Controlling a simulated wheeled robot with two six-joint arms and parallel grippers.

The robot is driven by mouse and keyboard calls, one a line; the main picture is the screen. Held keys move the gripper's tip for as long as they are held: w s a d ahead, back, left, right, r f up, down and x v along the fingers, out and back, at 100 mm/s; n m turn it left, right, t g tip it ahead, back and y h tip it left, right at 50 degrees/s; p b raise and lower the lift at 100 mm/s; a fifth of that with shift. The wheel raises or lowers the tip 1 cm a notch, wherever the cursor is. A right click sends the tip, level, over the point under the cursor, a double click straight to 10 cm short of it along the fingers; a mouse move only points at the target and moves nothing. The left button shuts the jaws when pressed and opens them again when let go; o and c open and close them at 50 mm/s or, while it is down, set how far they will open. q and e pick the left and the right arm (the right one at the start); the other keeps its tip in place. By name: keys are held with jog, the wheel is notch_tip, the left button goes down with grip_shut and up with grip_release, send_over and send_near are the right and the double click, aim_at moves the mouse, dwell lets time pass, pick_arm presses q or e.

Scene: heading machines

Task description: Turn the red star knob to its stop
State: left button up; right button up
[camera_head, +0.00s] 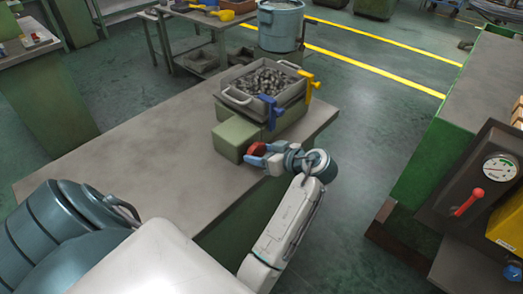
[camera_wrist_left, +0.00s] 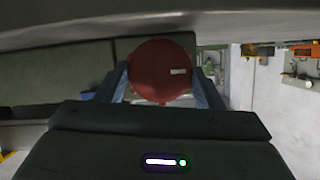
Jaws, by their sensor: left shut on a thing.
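The red star knob (camera_head: 257,149) is on the side of a green block (camera_head: 234,137) at the right part of the grey bench. My left gripper (camera_head: 257,158) is shut on the knob. In the left wrist view the knob (camera_wrist_left: 161,72) appears as a round red disc with a small pale mark right of its middle. The two fingers of my gripper (camera_wrist_left: 160,90) stand on either side of it. How far the knob is turned cannot be told. My right gripper is not in view.
A grey tray of dark metal parts (camera_head: 262,84) stands just behind the green block, with a blue clamp (camera_head: 269,110) and a yellow clamp (camera_head: 310,84) on its sides. The bench top (camera_head: 130,150) is bare to the left. A panel with a gauge (camera_head: 499,168) stands at the right.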

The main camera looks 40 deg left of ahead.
pick_arm(q)
jog(key=shift+w+m+g+p, duration=0.1)
jog(key=shift+m+g+p, duration=0.65)
jog(key=shift+m, duration=0.25)
jog(key=o, duration=1)
jog(key=shift+a, duration=0.1)
